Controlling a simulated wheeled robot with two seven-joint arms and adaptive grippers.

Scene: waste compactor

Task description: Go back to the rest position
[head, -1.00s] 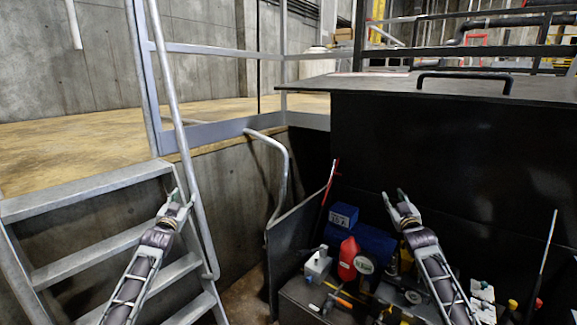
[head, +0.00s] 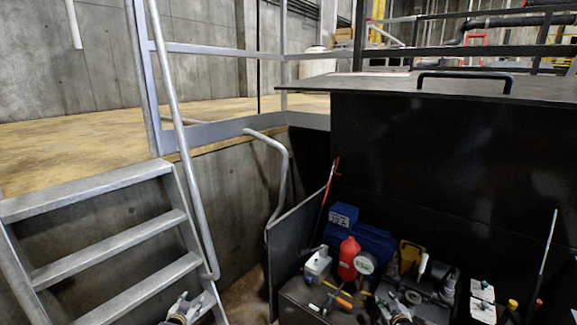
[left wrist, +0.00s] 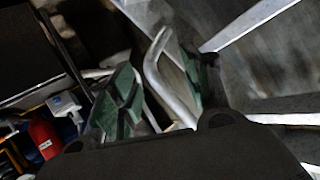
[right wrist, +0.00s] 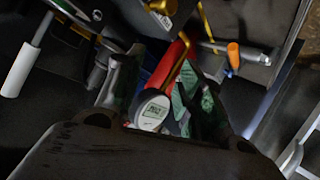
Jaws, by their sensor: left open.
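My left gripper (head: 186,302) is low in the head view, in front of the lower steps of the metal stairs. In the left wrist view its green-padded fingers (left wrist: 155,88) stand apart with nothing held between them. My right gripper (head: 394,302) is at the bottom of the head view, in front of the machinery. In the right wrist view its fingers (right wrist: 160,88) are apart; a round gauge (right wrist: 152,113) and a red bottle (right wrist: 168,65) show behind the gap. I see no object gripped.
The metal stairs (head: 105,188) and handrail stand at left. The black compactor body (head: 450,150) with its lid handle (head: 465,77) fills the right. Below it are a blue motor (head: 372,240), the red bottle (head: 348,258) and several small parts.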

